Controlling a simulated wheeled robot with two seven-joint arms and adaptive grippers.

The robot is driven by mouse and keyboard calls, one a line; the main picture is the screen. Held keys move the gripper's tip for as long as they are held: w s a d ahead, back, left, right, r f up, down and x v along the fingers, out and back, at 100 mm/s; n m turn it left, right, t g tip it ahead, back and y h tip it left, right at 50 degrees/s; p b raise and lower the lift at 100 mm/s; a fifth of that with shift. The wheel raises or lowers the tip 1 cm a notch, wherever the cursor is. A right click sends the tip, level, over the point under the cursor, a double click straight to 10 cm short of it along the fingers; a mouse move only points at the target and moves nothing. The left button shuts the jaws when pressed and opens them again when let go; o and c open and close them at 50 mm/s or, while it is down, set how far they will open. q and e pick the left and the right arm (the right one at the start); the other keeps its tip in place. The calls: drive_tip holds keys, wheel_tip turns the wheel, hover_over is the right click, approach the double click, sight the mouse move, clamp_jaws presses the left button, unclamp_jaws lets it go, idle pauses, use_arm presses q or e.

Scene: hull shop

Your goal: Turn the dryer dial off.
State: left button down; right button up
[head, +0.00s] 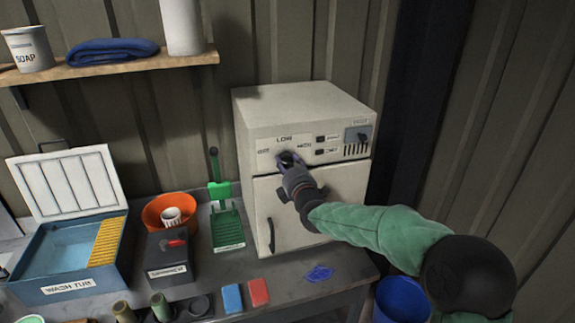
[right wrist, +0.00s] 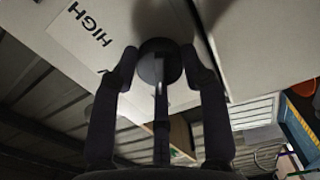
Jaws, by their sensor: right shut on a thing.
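The dryer (head: 303,103) is a cream box on the bench against the wall, with its door shut. Its dark round dial (head: 287,157) is on the upper front panel, with LOW printed above it and small labels to either side. My right gripper (head: 290,165) is at the panel, shut on the dial. In the right wrist view the dial (right wrist: 158,62) sits between the two dark fingertips (right wrist: 162,70), with the word HIGH near it. The fingers partly hide the dial, and I cannot tell which mark it points to. My left gripper is out of view.
Left of the dryer are a green rack (head: 229,230), an orange bowl (head: 163,207), a dark box (head: 168,255) and a blue wash tub (head: 40,262). Red and blue blocks and a blue cloth (head: 319,273) lie in front. A blue bucket (head: 402,298) stands at lower right.

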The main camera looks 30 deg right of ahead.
drive_tip(key=shift+f, duration=0.3)
drive_tip(key=o, duration=0.9)
drive_tip(key=shift+d+r, duration=0.1)
drive_tip(key=shift+d, duration=0.1)
drive_tip(key=shift+a+r, duration=0.1)
drive_tip(key=v, duration=1.2)
